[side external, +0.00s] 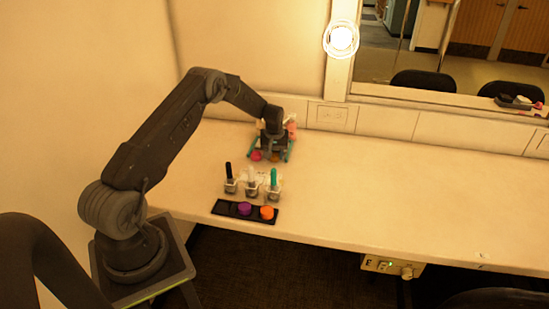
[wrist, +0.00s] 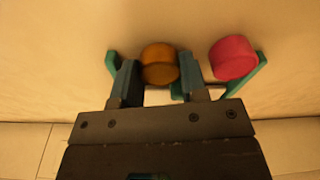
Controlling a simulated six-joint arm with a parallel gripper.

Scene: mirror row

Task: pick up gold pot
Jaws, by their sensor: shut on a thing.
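The gold pot (wrist: 160,56) is a short round amber-gold piece in the wrist view, between my gripper's (wrist: 160,70) two fingers. My gripper is shut on it. In the side view the gold pot (side external: 275,156) shows small and partly hidden below my gripper (side external: 271,151), at the back of the counter. I cannot tell whether it is clear of the surface beneath it.
A pink pot (wrist: 233,57) is close beside the gold one, with teal pieces (wrist: 255,77) around both. A dark tray (side external: 226,208) holds purple (side external: 244,208) and orange (side external: 267,212) pots. The counter's right is mostly clear.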

